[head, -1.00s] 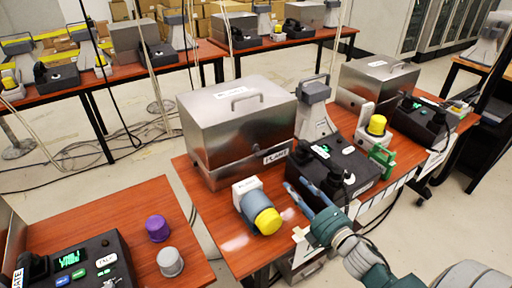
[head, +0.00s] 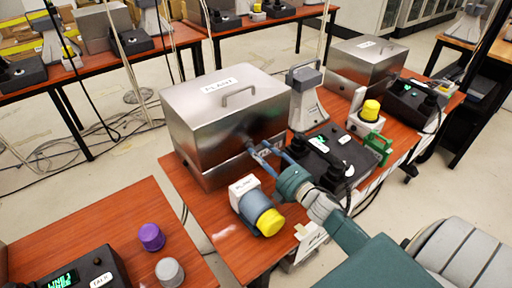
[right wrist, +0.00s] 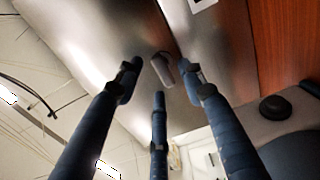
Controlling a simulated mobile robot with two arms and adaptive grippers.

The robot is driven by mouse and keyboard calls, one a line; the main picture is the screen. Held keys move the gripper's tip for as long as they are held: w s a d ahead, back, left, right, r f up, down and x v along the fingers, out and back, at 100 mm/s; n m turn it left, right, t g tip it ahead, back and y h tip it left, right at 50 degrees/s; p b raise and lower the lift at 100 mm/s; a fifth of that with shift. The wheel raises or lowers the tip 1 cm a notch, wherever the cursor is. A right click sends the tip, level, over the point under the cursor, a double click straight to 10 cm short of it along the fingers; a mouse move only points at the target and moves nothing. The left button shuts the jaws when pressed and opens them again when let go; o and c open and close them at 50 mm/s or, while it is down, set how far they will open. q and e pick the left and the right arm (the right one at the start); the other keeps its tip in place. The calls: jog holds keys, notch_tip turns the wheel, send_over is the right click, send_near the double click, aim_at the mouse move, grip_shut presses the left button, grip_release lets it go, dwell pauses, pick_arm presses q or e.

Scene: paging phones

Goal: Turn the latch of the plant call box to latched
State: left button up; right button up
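The plant call box (head: 200,112) is a shiny metal box with a "PLANT" label and a lid handle, standing on the orange-brown table in the head view. Its latch (right wrist: 163,70) is a small grey rounded tab on the metal face in the right wrist view, tilted there. My right gripper (head: 262,152) reaches in from the lower right, its fingertips at the box's front face. In the right wrist view its dark blue fingers (right wrist: 160,85) are spread open around the latch; I cannot tell if any touches it. My left gripper is not in view.
A black phone unit (head: 335,155) and a grey horn (head: 306,105) stand to the right. A second metal box (head: 365,65) is farther right. Purple (head: 151,237) and grey knobs sit on the near-left table.

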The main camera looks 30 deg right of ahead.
aim_at(258, 151)
jog(key=w, duration=0.3)
jog(key=shift+a, duration=0.1)
jog(key=shift+c, duration=0.5)
grip_shut()
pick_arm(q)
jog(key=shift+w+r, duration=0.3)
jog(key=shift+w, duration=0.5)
